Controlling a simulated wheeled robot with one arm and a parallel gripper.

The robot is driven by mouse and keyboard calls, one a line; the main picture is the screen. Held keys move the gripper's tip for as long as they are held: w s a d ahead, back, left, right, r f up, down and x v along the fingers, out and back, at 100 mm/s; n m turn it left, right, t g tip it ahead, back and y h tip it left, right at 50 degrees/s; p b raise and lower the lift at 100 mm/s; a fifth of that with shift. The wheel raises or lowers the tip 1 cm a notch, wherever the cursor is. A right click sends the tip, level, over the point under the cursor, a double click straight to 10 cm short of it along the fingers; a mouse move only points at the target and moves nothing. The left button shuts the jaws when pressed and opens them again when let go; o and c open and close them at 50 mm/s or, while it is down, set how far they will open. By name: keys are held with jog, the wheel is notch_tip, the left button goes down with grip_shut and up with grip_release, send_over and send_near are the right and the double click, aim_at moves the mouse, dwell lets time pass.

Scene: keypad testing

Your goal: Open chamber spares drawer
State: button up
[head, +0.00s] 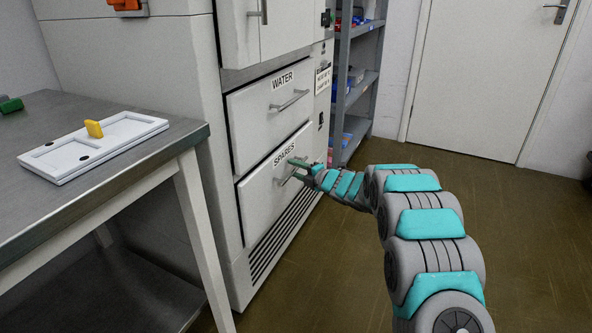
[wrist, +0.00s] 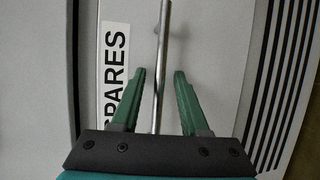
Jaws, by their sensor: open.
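The spares drawer (head: 257,198) is the lower drawer of the grey chamber, with a "SPARES" label (head: 284,153) on its front. It looks closed, flush with the chamber front. Its metal bar handle (wrist: 162,60) runs up through the wrist view. My gripper (wrist: 159,75) is open, with one green finger on each side of the handle bar. Gaps show between the bar and both fingers. In the head view my gripper (head: 299,169) is at the drawer front and hides part of the handle.
The water drawer (head: 250,115) with its own handle sits above. A vent grille (head: 285,235) is below. A metal table (head: 120,180) with a white tray (head: 60,165) stands at left. Shelves (head: 355,100) stand behind. The floor (head: 340,270) in front of the drawer looks clear.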

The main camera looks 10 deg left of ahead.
grip_shut()
dwell(1.3)
